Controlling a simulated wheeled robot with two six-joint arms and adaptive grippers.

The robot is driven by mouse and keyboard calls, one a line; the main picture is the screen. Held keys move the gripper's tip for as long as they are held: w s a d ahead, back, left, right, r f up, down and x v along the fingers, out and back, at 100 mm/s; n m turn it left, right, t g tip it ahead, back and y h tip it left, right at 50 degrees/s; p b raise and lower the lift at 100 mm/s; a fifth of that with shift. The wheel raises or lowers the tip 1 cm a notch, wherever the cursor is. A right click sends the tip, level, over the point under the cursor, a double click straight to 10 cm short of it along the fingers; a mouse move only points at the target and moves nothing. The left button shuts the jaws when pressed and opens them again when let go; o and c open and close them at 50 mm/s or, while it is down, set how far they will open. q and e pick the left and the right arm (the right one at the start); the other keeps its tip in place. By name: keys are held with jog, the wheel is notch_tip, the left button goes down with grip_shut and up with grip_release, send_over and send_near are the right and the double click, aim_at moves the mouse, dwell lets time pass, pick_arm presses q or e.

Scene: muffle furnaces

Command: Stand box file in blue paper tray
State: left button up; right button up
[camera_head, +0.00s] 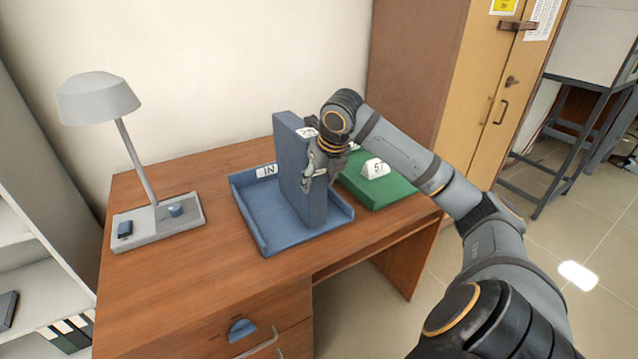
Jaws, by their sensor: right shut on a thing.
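The blue box file (293,160) is upright in the blue paper tray (253,215), towards the tray's right side. The tray lies on the wooden desk and has an "IN" label at its back. My right gripper (309,178) is shut on the box file at its right side, with the arm reaching in from the right. The gripper hides part of the file's right edge. The file's base looks to be at the tray floor, but I cannot tell if it bears its full weight there. My left gripper is not in view.
A grey desk lamp (150,215) stands at the left. The desk front (190,310) is clear. A cabinet (440,80) stands behind right.

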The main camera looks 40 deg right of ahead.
jog(key=o, duration=1.5)
pick_arm(q)
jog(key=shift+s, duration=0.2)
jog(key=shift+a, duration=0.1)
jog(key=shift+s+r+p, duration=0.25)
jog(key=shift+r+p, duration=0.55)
jog(key=shift+p, duration=0.15)
pick_arm(e)
jog(key=v, duration=1.2)
jog(key=shift+d, duration=0.1)
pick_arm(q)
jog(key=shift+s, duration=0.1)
